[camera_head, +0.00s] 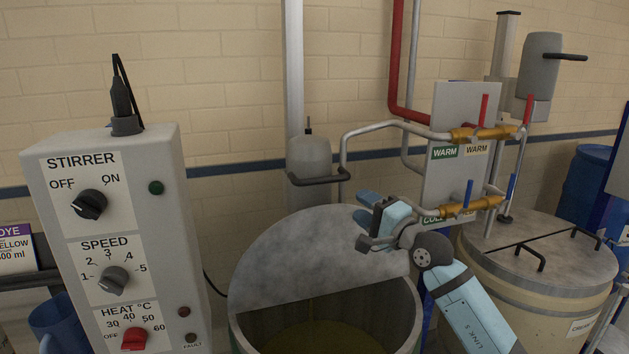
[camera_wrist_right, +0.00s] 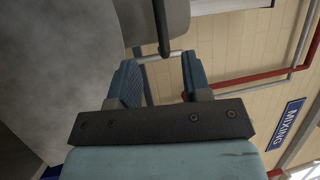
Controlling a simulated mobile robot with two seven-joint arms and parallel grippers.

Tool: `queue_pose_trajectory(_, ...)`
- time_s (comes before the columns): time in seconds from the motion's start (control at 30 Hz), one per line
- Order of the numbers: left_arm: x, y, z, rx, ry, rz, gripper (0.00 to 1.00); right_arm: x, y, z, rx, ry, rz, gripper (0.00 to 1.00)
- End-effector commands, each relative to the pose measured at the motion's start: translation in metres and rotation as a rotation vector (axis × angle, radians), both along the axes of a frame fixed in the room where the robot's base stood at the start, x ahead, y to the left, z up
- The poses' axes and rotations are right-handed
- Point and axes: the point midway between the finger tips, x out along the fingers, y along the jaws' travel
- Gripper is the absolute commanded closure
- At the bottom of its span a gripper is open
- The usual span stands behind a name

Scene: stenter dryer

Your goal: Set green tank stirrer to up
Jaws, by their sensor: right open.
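The stirrer (camera_head: 309,158) is a grey motor head with a black handle bar (camera_head: 320,179), low on a pale upright post behind the middle tank. This tank (camera_head: 322,254) has a grey half lid and dull yellow-green liquid (camera_head: 325,338) inside. My right gripper (camera_head: 365,206) is open and empty above the lid, right of and a little below the handle, apart from it. In the right wrist view, the handle bar (camera_wrist_right: 161,28) shows beyond the open fingers (camera_wrist_right: 162,75), roughly in line with the gap. My left gripper is out of view.
A control box (camera_head: 155,233) with STIRRER, SPEED and HEAT knobs stands at left. Warm and cold pipes with brass valves (camera_head: 480,133) are behind and right of my right arm. A lidded tank (camera_head: 535,265) with a raised stirrer (camera_head: 538,67) stands at right.

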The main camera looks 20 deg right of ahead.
Motion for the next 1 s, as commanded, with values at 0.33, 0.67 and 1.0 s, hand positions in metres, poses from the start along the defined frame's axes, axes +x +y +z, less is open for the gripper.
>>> queue_pose_trajectory(0.33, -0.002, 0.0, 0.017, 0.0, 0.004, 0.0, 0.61, 0.06, 0.029, 0.016, 0.008, 0.002, 0.004, 0.56)
queue_pose_trajectory(0.67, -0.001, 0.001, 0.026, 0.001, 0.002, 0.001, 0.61, 0.108, 0.051, 0.023, 0.008, 0.002, 0.004, 0.56)
queue_pose_trajectory(1.0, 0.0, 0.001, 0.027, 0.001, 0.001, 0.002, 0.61, 0.117, 0.056, 0.023, 0.007, 0.002, 0.003, 0.56)
